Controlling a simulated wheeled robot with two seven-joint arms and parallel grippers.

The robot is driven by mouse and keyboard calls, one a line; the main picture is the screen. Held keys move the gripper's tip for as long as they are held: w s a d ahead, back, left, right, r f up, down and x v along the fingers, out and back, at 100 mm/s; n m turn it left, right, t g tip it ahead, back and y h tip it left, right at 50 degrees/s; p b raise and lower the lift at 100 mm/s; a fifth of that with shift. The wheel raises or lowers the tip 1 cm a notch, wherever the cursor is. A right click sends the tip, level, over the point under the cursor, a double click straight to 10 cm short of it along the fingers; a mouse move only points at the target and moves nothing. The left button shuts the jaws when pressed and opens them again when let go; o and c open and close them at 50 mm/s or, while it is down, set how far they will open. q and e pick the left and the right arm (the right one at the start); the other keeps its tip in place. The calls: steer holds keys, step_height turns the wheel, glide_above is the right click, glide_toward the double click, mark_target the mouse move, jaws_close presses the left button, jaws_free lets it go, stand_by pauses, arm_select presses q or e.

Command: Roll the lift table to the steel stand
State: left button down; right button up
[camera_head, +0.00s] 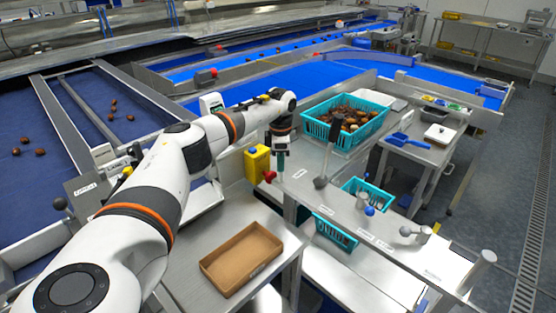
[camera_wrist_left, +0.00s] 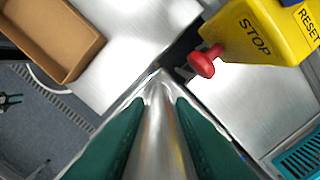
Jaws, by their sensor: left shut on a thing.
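My left gripper (camera_head: 280,163) reaches down beside the yellow stop box (camera_head: 257,163), at the left edge of a long steel table (camera_head: 325,192). In the left wrist view its green fingers (camera_wrist_left: 157,100) are shut on a smooth grey metal bar (camera_wrist_left: 158,135). The bar's lower part is hidden. I cannot tell for certain which table is the lift table. A smaller steel stand (camera_head: 432,158) with a blue scoop stands at the right. Another steel table (camera_head: 232,214) with a brown tray (camera_head: 241,259) is at the near left. My right gripper is not in view.
A teal crate of dates (camera_head: 347,122) and smaller teal baskets (camera_head: 367,194) are on or by the long table. Blue conveyors (camera_head: 310,80) run behind. The grey floor at right (camera_head: 500,190) is open, with a drain grate (camera_head: 537,225).

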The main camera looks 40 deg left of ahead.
arm_select(q)
steer(key=shift+a, duration=0.1)
steer(key=c, duration=1.4)
jaws_free()
steer(key=shift+o, duration=0.7)
steer(key=shift+w, duration=0.15)
steer(key=shift+a, duration=0.1)
step_height(320, 180, up, 12)
steer(key=shift+f+b, duration=0.1)
steer(key=shift+b, duration=1)
